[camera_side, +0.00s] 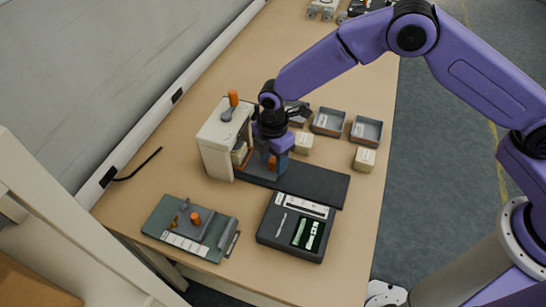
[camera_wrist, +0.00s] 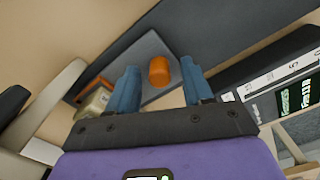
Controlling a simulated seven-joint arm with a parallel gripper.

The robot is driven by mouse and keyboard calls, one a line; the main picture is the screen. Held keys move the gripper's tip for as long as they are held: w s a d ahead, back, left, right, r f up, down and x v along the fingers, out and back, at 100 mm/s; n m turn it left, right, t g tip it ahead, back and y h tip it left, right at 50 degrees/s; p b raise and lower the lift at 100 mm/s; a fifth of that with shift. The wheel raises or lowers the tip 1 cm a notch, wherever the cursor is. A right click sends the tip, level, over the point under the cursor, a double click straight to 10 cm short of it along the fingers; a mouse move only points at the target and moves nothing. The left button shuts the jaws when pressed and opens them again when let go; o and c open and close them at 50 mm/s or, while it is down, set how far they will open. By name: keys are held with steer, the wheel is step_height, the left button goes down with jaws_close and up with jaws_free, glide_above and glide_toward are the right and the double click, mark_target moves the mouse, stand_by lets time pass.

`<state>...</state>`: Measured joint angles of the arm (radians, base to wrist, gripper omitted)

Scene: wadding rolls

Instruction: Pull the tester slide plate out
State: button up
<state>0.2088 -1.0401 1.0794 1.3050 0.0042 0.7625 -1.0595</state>
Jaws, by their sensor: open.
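The tester (camera_side: 213,143) is a beige upright housing with an orange knob on top, near the wall side of the table. A dark flat track (camera_side: 318,184) runs from it to the right. The grey slide plate (camera_wrist: 150,46) lies on the track near the housing and carries an upright orange knob (camera_wrist: 159,71). My gripper (camera_side: 276,164) points down over the plate, its blue fingers open. In the wrist view the knob stands between the two fingers (camera_wrist: 159,80), with a gap on each side. A cream block (camera_wrist: 94,103) sits at the housing's opening.
A dark case (camera_side: 268,230) with white and green strips stands in front of the track. A green-grey fixture (camera_side: 160,216) with an orange knob lies front left. Several open trays (camera_side: 328,121) and small cream boxes (camera_side: 365,159) stand behind. Bare table lies beyond.

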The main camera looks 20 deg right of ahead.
jaws_close()
steer(key=s+d, duration=0.9)
steer(key=shift+s+d, duration=0.35)
stand_by(0.4)
jaws_free()
step_height(320, 180, up, 17)
steer(key=shift+r, duration=0.15)
stand_by(0.6)
